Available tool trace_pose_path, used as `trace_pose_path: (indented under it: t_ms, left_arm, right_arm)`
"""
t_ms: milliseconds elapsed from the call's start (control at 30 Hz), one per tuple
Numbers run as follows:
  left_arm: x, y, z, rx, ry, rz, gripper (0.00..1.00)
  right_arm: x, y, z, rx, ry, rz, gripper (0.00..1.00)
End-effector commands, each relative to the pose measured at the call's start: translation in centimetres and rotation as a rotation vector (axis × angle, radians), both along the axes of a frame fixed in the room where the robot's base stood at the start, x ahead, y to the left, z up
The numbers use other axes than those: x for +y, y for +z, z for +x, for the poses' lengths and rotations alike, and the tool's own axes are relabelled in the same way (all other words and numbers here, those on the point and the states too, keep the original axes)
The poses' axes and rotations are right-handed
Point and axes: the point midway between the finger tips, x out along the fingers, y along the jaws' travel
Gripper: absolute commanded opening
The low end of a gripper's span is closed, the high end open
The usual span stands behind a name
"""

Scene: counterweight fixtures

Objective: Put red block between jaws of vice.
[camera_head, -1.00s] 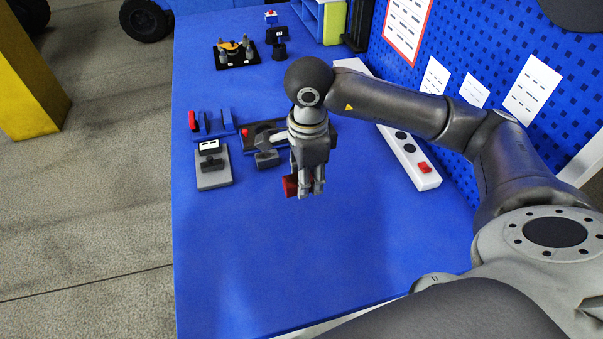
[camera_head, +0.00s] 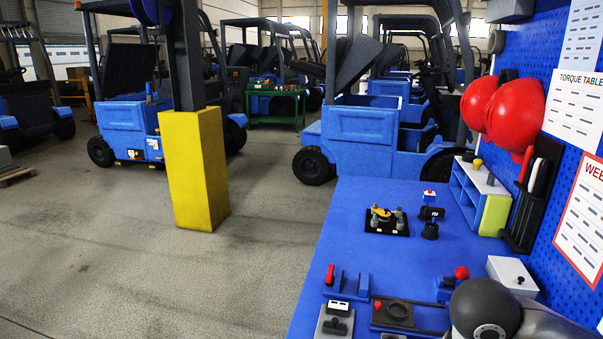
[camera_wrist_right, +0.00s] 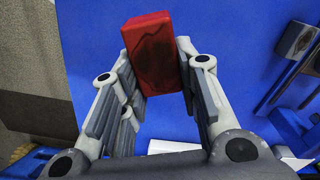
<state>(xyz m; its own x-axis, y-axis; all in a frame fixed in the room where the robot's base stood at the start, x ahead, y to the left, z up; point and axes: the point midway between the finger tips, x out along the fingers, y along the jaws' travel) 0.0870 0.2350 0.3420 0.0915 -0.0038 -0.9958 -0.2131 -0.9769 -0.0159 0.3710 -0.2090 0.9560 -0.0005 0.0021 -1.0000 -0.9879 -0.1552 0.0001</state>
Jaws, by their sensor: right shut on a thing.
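The red block (camera_wrist_right: 151,54) is held between the fingertips of my right gripper (camera_wrist_right: 157,60) in the right wrist view, with blue table surface behind it. Its face towards the camera is dark with shadow. In the head view the right gripper and block are out of frame; only part of my arm shows at the bottom right. A blue fixture with upright plates and a red handle (camera_head: 347,284), which looks like the vice, stands on the table near the lower middle. I see nothing between its plates. My left gripper is in no view.
Close to the fixture are a grey device (camera_head: 335,322), a black plate with a ring (camera_head: 397,313) and a blue part with a red ball (camera_head: 452,284). A black tray (camera_head: 387,222) sits farther back. The pegboard wall bounds the right side.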

Motion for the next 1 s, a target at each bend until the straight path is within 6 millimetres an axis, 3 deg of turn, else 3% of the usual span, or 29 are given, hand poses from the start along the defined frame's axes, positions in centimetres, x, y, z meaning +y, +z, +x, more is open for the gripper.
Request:
trace_pose_path:
  t_ms: [700, 1000]
  left_arm:
    - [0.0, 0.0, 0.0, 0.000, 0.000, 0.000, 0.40]
    - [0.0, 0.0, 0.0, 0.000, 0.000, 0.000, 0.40]
  right_arm:
    - [1.6, -1.7, 0.8, -0.003, 1.169, 0.000, 0.00]
    - [1.9, -2.1, 0.9, -0.003, 1.401, -0.001, 0.00]
